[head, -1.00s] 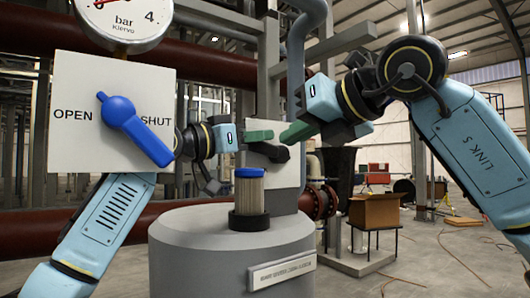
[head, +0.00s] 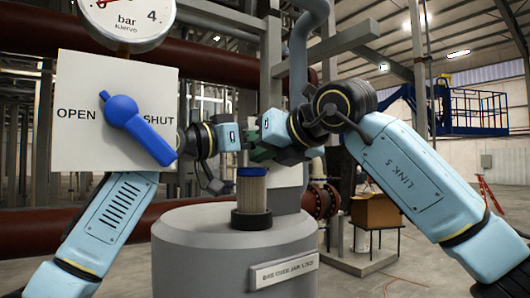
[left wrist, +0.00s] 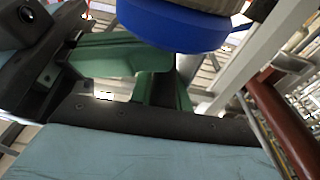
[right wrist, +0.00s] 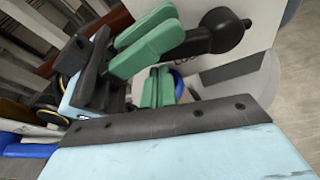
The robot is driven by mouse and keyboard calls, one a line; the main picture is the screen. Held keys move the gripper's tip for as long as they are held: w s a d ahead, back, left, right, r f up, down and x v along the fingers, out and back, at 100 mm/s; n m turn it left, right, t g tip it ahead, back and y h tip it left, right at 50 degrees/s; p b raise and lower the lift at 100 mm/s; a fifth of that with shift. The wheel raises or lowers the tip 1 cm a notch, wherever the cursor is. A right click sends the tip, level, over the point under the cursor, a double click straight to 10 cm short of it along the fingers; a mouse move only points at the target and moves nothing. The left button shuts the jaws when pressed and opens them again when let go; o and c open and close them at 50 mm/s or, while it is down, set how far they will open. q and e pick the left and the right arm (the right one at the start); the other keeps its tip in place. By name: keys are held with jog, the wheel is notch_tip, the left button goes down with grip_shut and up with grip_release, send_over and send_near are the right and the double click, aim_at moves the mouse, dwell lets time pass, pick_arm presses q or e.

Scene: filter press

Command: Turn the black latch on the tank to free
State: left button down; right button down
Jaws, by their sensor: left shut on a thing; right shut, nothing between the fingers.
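The black latch (right wrist: 222,30) shows in the right wrist view, with a round hub and an arm pointing left on a white plate (right wrist: 262,20). My left gripper (right wrist: 150,42) has its green fingers closed on that arm. In the head view the left gripper (head: 248,138) is at the plate (head: 289,175), and the latch is hidden behind the grippers. My right gripper (head: 262,153) is shut and empty, close beside the left one; its green fingers show in the right wrist view (right wrist: 160,88). The grey tank (head: 205,255) stands below.
A blue-capped filter (head: 252,190) stands on the tank top, just below the grippers. A board (head: 75,90) with a blue OPEN/SHUT lever (head: 135,125) is at the left, under a pressure gauge (head: 125,15). A cardboard box (head: 375,210) is behind at the right.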

pick_arm(q)
jog(key=shift+r, duration=0.1)
jog(key=shift+d, duration=0.1)
pick_arm(e)
jog(key=shift+w+d+r+m, duration=0.1)
jog(key=shift+d+r+m, duration=0.05)
jog(key=shift+r, duration=0.3)
jog(key=shift+d+r+m, duration=0.15)
jog(key=shift+r, duration=0.3)
pick_arm(q)
jog(key=c, duration=1.3)
grip_release()
jog(key=shift+c, duration=0.2)
jog(key=shift+f, duration=0.2)
pick_arm(e)
jog(key=shift+a, duration=0.1)
